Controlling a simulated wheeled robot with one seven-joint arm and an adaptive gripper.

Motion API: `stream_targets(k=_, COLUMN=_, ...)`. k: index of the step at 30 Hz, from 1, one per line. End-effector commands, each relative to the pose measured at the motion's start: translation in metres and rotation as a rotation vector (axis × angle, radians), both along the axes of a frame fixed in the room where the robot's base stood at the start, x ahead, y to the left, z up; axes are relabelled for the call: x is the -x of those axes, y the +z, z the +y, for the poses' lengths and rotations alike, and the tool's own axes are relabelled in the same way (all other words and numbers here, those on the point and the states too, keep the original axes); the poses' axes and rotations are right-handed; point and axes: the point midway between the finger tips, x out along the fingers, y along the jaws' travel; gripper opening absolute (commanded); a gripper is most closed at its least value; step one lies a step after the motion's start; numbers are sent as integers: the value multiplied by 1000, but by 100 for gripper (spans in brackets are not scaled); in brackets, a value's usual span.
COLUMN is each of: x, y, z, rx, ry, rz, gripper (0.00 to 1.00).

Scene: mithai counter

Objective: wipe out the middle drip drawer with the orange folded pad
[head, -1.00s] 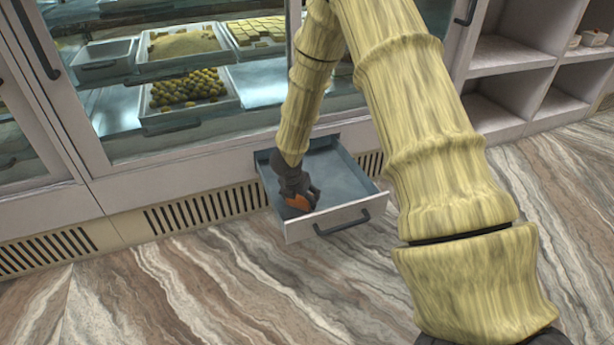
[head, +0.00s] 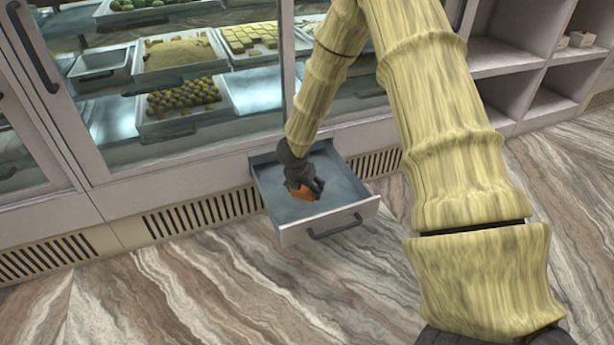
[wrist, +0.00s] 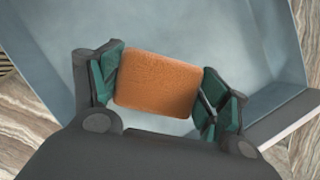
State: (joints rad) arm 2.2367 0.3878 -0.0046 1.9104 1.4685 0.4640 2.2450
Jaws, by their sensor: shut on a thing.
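The middle drip drawer (head: 345,190) is pulled out from the base of the glass counter, its grey tray open at the top. My gripper (head: 309,190) is down inside the drawer, left of its middle. It is shut on the orange folded pad (head: 302,194). In the wrist view the orange pad (wrist: 158,84) sits between the two green-lined fingers of my gripper (wrist: 160,88), over the drawer's bluish-grey floor (wrist: 185,30). Whether the pad's underside touches the floor is hidden.
The glass counter (head: 120,160) above holds trays of sweets (head: 185,97). Vented panels (head: 200,212) flank the drawer. Open shelves (head: 510,60) stand at the right. The marbled floor (head: 200,290) in front is clear.

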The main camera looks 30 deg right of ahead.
Motion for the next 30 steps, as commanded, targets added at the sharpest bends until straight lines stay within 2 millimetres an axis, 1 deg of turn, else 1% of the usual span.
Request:
stream_targets(k=1, x=0, y=9, z=1, rx=-1, ry=0, rz=-1, gripper=53)
stream_targets(k=6, x=-2, y=24, z=2, rx=0, ry=3, rz=0, gripper=53)
stream_targets(k=9, x=-2, y=29, z=3, rx=0, ry=4, rz=1, gripper=53)
stream_targets(k=23, x=-4, y=33, z=6, rx=0, ry=22, rz=0, gripper=53)
stream_targets(k=26, x=-11, y=42, z=13, rx=0, ry=92, rz=-1, gripper=53)
stream_targets(k=29, x=-24, y=57, z=26, rx=1, ry=231, rz=-2, gripper=53)
stream_targets(k=30, x=-30, y=65, z=34, rx=1, ry=304, rz=-2, gripper=53)
